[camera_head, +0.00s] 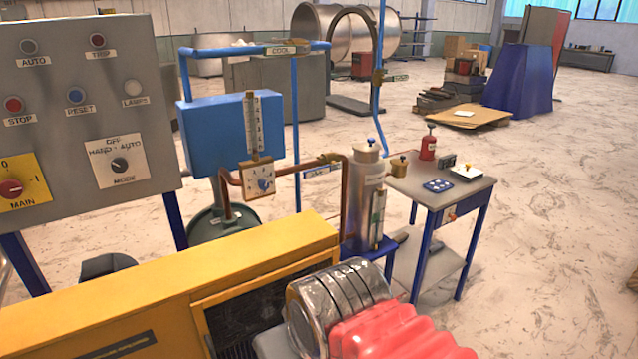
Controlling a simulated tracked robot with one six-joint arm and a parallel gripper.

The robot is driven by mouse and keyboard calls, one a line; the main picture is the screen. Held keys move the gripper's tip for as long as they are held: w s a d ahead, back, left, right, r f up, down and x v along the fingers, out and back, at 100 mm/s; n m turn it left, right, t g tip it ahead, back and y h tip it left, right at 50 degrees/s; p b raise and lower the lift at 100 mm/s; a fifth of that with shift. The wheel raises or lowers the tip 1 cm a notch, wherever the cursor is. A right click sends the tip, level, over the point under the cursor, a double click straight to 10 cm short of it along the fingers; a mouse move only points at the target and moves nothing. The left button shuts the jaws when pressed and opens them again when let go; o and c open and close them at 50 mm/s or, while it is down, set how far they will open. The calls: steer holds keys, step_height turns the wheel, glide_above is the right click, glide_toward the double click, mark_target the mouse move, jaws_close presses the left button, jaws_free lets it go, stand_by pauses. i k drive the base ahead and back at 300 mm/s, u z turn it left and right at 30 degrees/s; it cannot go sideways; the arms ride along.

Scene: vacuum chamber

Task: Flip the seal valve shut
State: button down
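Several small valves sit on the pipework, and I cannot tell for sure which is the seal valve. A brass valve (330,158) sits on the copper pipe (290,168) in the middle, with a small tag (322,171) hanging below it, too small to read. A third, on the upper blue pipe, carries a label reading COOL (281,51). The handle positions are too small to judge.
A grey control panel (75,130) stands at the left. A yellow housing (170,285) and a red ribbed part (395,335) fill the near foreground. A steel flask (365,190) and a small table (455,195) stand beyond. Open floor (560,210) lies at the right.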

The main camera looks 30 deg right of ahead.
mark_target(324, 169)
steer(key=z, duration=0.05)
steer(key=i, duration=1)
steer(key=u, duration=0.05)
